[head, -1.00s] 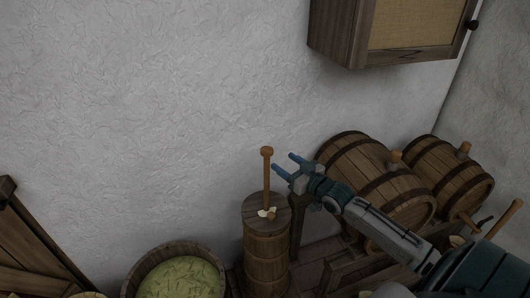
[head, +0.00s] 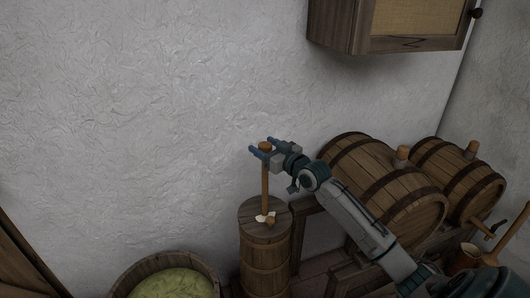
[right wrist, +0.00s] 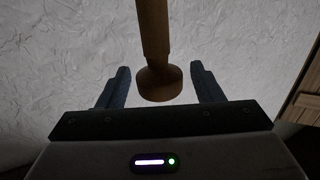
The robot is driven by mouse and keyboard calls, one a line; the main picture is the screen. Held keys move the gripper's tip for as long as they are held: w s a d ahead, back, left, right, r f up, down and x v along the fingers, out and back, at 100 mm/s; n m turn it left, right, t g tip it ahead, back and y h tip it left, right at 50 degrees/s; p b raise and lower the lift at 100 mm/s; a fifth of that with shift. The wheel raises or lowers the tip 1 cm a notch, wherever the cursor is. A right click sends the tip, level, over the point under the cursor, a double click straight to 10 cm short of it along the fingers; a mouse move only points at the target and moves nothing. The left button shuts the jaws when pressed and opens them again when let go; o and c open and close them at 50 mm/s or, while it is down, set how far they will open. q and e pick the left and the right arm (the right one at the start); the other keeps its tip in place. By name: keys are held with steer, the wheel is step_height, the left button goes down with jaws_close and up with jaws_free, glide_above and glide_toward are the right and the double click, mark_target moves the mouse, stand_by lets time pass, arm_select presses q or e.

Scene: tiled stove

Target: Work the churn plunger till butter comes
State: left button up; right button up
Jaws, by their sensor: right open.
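The wooden churn (head: 265,262) stands upright in the lower middle of the head view. Its plunger (head: 265,190) rises straight from the lid, with a round knob on top. Pale bits (head: 262,218) lie on the lid around the rod. My right gripper (head: 259,150) is open at the height of the knob, its blue fingers to either side of the plunger top. In the right wrist view the plunger (right wrist: 155,50) and its knob show between the two open fingers (right wrist: 160,88), with gaps on both sides. My left gripper is not in view.
Two barrels (head: 395,190) lie on a wooden rack right of the churn. A tub of green stuff (head: 165,275) stands at lower left. A wall cabinet (head: 335,22) hangs at upper right. The plastered wall behind is bare.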

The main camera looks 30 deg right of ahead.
steer(key=shift+w, duration=0.1)
jaws_close()
step_height(320, 180, up, 14)
steer(key=p, duration=0.8)
steer(key=shift+f, duration=0.25)
jaws_free()
steer(key=shift+f, duration=0.15)
